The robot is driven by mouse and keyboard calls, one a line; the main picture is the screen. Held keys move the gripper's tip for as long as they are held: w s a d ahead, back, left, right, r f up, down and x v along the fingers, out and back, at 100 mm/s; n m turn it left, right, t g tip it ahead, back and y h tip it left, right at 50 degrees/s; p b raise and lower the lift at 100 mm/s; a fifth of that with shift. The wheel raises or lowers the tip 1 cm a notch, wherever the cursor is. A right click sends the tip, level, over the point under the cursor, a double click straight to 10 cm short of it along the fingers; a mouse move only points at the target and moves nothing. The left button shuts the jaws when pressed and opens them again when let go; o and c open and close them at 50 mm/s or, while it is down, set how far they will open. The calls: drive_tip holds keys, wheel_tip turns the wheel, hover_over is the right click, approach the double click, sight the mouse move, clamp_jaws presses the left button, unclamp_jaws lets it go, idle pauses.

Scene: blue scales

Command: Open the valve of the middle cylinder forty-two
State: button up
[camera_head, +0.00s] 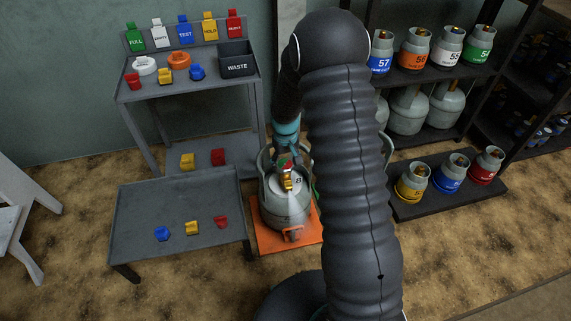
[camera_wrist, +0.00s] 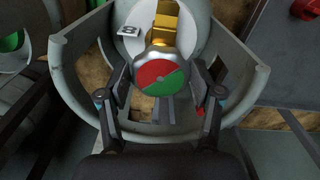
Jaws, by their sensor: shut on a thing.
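A pale grey cylinder (camera_head: 283,207) with a guard collar stands upright on an orange platform (camera_head: 262,240). Its label seems to show an 8; I read no forty-two on it. Its brass valve (camera_head: 287,183) has a round red-and-green knob (camera_head: 285,163). In the wrist view the knob (camera_wrist: 160,78) faces me, with the brass valve (camera_wrist: 164,24) behind it and the collar (camera_wrist: 225,105) around it. My gripper (camera_wrist: 161,85) is shut on the knob, a finger on either side. In the head view my arm hides part of the cylinder and the gripper is small.
A grey bench (camera_head: 187,86) at left holds coloured caps, tags and a WASTE bin (camera_head: 237,62). A low table (camera_head: 180,255) with coloured caps stands left of the platform. Shelves at right hold several cylinders, including 57 (camera_head: 383,58). The collar closely surrounds my gripper.

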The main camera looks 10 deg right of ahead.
sight(286, 165)
drive_tip(key=shift+n, duration=0.9)
drive_tip(key=o, duration=1.1)
drive_tip(key=shift+o, duration=0.2)
wheel_tip(286, 165, up, 12)
